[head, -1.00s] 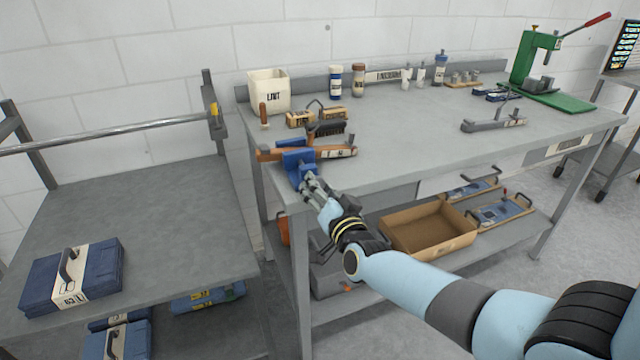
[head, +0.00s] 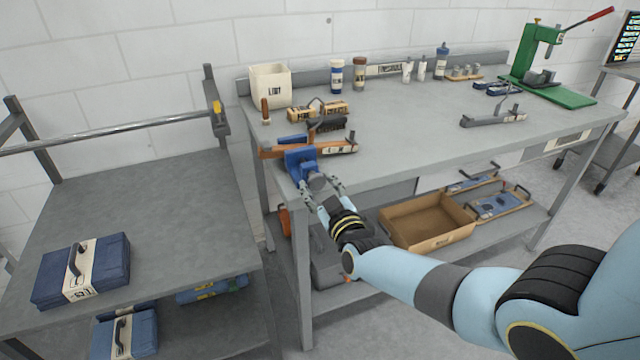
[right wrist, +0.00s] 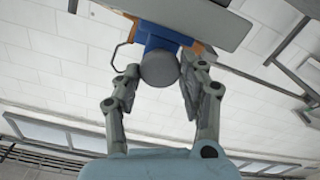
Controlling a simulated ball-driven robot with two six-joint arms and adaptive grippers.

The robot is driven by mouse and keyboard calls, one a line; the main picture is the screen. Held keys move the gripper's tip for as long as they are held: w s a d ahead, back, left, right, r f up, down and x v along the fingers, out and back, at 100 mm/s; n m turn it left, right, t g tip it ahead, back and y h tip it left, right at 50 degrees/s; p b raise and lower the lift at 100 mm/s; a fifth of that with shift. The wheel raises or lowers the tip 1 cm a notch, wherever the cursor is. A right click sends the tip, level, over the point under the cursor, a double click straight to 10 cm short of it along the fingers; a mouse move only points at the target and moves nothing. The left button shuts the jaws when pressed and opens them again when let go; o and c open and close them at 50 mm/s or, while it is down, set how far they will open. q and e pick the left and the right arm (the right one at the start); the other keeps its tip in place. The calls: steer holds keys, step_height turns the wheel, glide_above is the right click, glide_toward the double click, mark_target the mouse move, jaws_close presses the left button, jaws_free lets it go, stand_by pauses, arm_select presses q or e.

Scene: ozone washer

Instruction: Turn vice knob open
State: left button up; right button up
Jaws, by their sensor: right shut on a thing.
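The blue vice (head: 299,163) is fixed at the front left corner of the workbench (head: 400,130). Its round grey knob (head: 317,181) faces out from the bench front, and the knob shows end-on in the right wrist view (right wrist: 159,69) below the blue vice body (right wrist: 152,38). My right gripper (head: 320,187) has one finger on each side of the knob and is shut on it; the wrist view shows the two fingers (right wrist: 160,76) flanking it. The exact finger contact is hard to make out. My left gripper is not in view.
A hammer-like wooden-handled tool (head: 340,147) and a dark brush (head: 328,123) lie close behind the vice. A white bin (head: 270,86) stands farther back. A cardboard box (head: 425,222) sits on the lower shelf. A grey table (head: 130,200) stands at left; a gap separates it from the bench.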

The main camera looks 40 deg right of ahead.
steer(key=n, duration=0.3)
steer(key=shift+a+f+n+p, duration=0.1)
steer(key=shift+f+n+p, duration=0.05)
steer(key=shift+n+p, duration=0.2)
steer(key=n, duration=0.4)
steer(key=shift+f+n, duration=0.1)
steer(key=shift+n, duration=0.15)
steer(key=n, duration=0.3)
steer(key=shift+n+p, duration=0.3)
steer(key=shift+p, duration=0.1)
steer(key=n, duration=0.4)
steer(key=shift+s+f+n, duration=0.1)
steer(key=shift+n, duration=0.2)
steer(key=n, duration=0.3)
steer(key=shift+n, duration=0.3)
steer(key=n, duration=0.3)
steer(key=shift+n+p, duration=0.3)
steer(key=shift+p, duration=0.05)
steer(key=n, duration=0.4)
steer(key=shift+f, duration=0.1)
steer(key=shift+n, duration=0.6)
steer(key=shift+p, duration=0.3)
